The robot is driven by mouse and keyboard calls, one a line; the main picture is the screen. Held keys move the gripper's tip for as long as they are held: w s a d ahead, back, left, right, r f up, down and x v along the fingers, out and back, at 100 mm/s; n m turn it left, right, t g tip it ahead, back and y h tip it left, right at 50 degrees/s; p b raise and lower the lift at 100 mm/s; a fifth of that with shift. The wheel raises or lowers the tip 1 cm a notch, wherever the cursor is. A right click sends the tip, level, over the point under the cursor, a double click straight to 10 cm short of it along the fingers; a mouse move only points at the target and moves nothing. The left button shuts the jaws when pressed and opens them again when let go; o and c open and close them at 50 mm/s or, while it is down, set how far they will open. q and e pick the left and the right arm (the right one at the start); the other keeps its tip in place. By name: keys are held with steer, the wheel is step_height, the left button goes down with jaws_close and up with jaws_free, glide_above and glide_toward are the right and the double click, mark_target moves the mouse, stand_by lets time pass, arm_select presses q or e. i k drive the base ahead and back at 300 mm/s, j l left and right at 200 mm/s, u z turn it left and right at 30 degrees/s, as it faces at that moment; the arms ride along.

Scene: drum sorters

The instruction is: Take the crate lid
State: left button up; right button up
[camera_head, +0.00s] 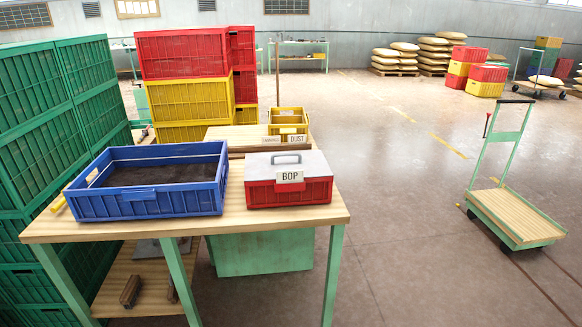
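A flat grey lid (270,166) with a dark grey handle (286,158) lies on top of a small red crate (311,193). The crate stands on the right part of the wooden table (228,230) and carries a white tag reading "BOP" (290,177). The lid covers the crate's top, so the inside is hidden. Neither of my grippers shows in the head view.
A blue open crate (148,206) with dark material inside stands left of the red crate. Behind is another wooden surface with a small yellow crate (288,115). Green crates (36,110) are stacked at the left. A cart (515,215) stands at right; the floor between is clear.

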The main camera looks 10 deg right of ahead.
mark_target(257, 166)
steer(key=u, duration=0.75)
steer(key=i+l+u, duration=0.15)
steer(key=l+u, duration=0.2)
steer(key=i+l+u, duration=0.1)
steer(key=l+u, duration=0.3)
steer(key=i+l+u, duration=0.1)
steer(key=l, duration=0.6)
steer(key=i+l+u, duration=0.1)
steer(key=l, duration=0.6)
